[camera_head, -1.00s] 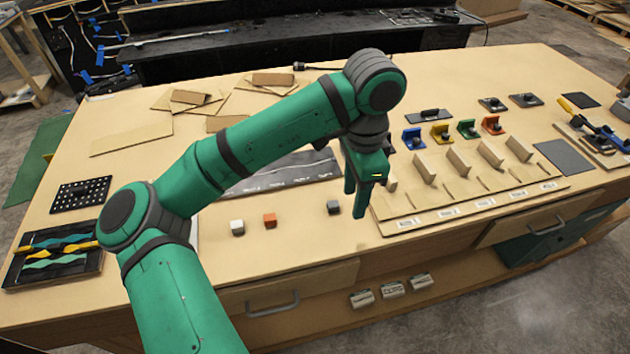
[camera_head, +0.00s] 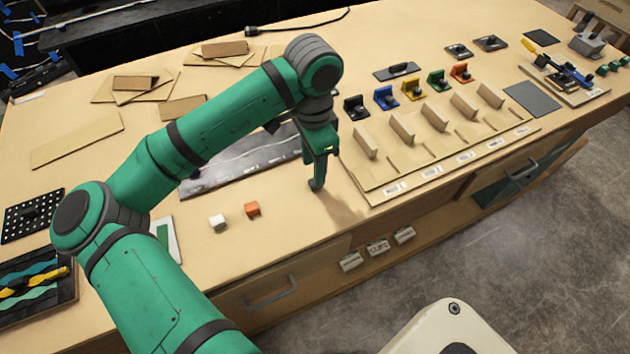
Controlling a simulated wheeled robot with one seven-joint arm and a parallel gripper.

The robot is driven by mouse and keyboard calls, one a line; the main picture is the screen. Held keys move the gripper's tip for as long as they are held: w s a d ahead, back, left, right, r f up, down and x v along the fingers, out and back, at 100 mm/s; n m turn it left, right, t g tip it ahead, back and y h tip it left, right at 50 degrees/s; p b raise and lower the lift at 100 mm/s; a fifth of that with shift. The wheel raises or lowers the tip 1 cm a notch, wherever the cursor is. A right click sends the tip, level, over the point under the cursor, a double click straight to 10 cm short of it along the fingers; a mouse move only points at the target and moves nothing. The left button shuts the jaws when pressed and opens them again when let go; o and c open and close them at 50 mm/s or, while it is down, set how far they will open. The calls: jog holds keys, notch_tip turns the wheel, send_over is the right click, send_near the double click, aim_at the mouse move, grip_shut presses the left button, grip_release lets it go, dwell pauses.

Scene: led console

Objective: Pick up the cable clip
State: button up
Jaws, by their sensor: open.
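I cannot tell for sure which item is the cable clip. Small blocks lie on the workbench (camera_head: 290,235): a white one (camera_head: 218,222) and an orange one (camera_head: 252,209). A row of small angled brackets in black (camera_head: 356,107), blue (camera_head: 386,97), yellow (camera_head: 413,90), green (camera_head: 438,80) and orange (camera_head: 461,73) stands behind the wooden dividers. My gripper (camera_head: 316,185) points down, low over the bench, right of the orange block and left of the divider board. It is open. A grey block seen earlier near this spot is now hidden by or between the fingers.
A wooden divider board (camera_head: 374,190) with labelled slots is close on the right. A dark strip mat (camera_head: 225,177) lies behind my gripper. A black cable (camera_head: 300,27) runs along the back. Loose wooden plates (camera_head: 78,141) lie at the back left.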

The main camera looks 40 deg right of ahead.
jog(key=shift+s+d+f, duration=0.1)
jog(key=shift+f, duration=2.2)
jog(key=shift+s, duration=0.1)
grip_shut()
jog(key=shift+r, duration=0.1)
